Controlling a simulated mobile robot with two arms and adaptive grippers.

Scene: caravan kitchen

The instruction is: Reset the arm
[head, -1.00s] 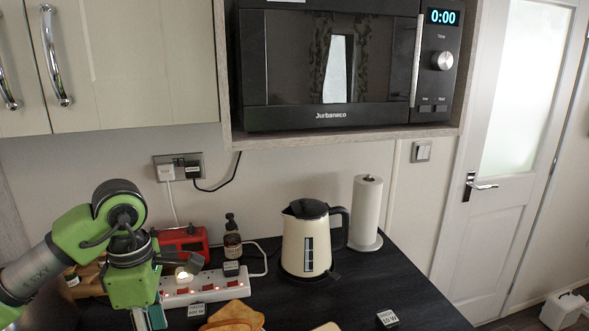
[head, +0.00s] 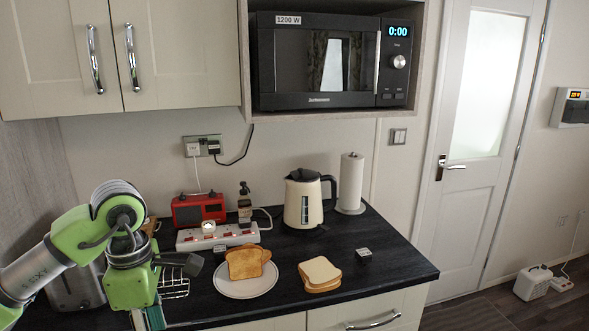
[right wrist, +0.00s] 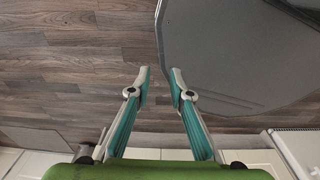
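My left arm comes in from the left in the head view. Its gripper (head: 150,318) points down at the bottom edge, beside the counter. Only part of its teal fingers shows there, so I cannot tell whether it is open or shut. My right gripper (right wrist: 160,78) shows in the right wrist view, with its two teal fingers apart and nothing between them. It hangs above a brown wood floor (right wrist: 75,75). My right arm is not in the head view.
The dark counter (head: 400,265) holds a plate (head: 247,290) with toast, bread slices (head: 320,274), a kettle (head: 304,200), a power strip (head: 217,236), a red radio (head: 198,210) and a paper towel roll (head: 350,183). A microwave (head: 325,60) sits above. A dark grey rounded shape (right wrist: 240,60) lies near my right fingers.

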